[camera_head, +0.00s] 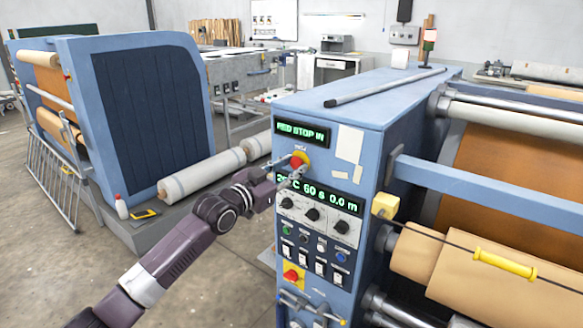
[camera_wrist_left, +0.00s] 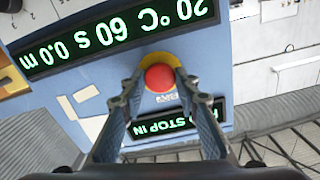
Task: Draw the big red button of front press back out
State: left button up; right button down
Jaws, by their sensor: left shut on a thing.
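The big red button (camera_head: 297,162) sits on a yellow round base on the blue front panel of the front press (camera_head: 359,115). In the left wrist view the red button (camera_wrist_left: 159,78) shows between the two fingertips, in front of its yellow ring (camera_wrist_left: 158,60). My left gripper (camera_head: 291,172) is at the panel with its fingers on either side of the button, shut on it. The fingers also show in the left wrist view (camera_wrist_left: 158,88). A green display (camera_head: 301,133) above the button reads "RED STOP IN". My right gripper is not in view.
Below the button are a second display (camera_head: 318,193), several black knobs (camera_head: 312,214), small buttons and another red button on a yellow plate (camera_head: 293,277). A grey rod (camera_head: 385,86) lies on the press top. A roller (camera_head: 201,175) lies behind my left arm.

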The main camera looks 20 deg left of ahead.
pick_arm(q)
grip_shut()
jog(key=shift+s+a, duration=0.1)
jog(key=shift+s, duration=0.1)
jog(key=shift+s+a+f+p, duration=0.15)
jog(key=shift+s+p, duration=0.15)
jog(key=shift+s, duration=0.25)
jog(key=o, duration=1)
grip_release()
jog(key=shift+c, duration=0.2)
jog(key=shift+s+a, duration=0.15)
jog(key=shift+s, duration=0.1)
jog(key=v, duration=1.2)
